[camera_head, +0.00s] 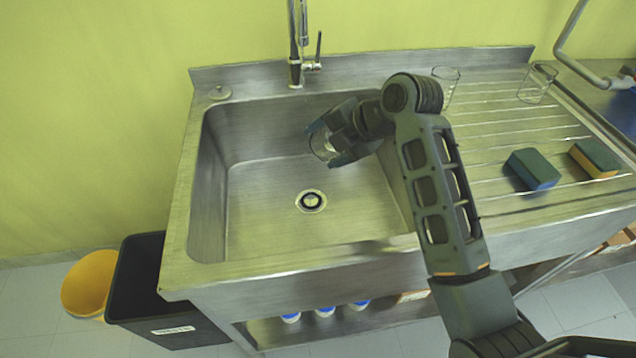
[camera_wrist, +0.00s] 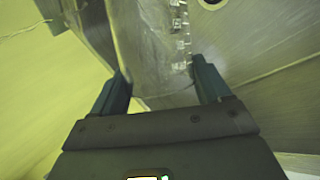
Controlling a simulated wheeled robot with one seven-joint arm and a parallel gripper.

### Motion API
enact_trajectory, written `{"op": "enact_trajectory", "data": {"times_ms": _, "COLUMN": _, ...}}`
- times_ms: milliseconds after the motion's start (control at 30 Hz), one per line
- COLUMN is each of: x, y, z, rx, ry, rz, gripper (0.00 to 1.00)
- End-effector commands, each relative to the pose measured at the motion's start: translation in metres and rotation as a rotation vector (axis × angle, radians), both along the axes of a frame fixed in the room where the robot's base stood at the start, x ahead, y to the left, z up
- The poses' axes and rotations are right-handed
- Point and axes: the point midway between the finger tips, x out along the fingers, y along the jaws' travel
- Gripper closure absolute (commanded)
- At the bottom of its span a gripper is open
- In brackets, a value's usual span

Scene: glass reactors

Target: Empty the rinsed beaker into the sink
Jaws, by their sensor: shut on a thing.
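My gripper (camera_head: 330,142) is shut on a clear glass beaker (camera_head: 321,149) and holds it inside the sink basin, above the floor and behind the drain (camera_head: 311,201). The beaker looks tipped over, with its open end toward the lower left. In the wrist view the beaker (camera_wrist: 166,45) stands between the two fingers of my gripper (camera_wrist: 158,78), with printed marks on its glass. I cannot tell whether liquid is in it. The steel sink (camera_head: 245,215) has an empty basin floor.
A faucet (camera_head: 296,45) rises behind the basin. Two glass beakers (camera_head: 447,82) (camera_head: 537,84) stand at the back of the ribbed drainboard, with two sponges (camera_head: 532,169) (camera_head: 594,158) in front. A black bin (camera_head: 140,290) and yellow bucket (camera_head: 88,283) are at left.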

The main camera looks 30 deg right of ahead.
Motion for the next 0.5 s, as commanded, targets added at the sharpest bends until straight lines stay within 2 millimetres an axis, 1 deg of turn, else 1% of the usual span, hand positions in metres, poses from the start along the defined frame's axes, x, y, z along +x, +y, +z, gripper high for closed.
{"op": "enact_trajectory", "data": {"times_ms": 500, "x": -0.0081, "y": 0.0099, "z": 0.0008, "rx": -0.078, "ry": -0.068, "rz": 0.002, "gripper": 0.72}}
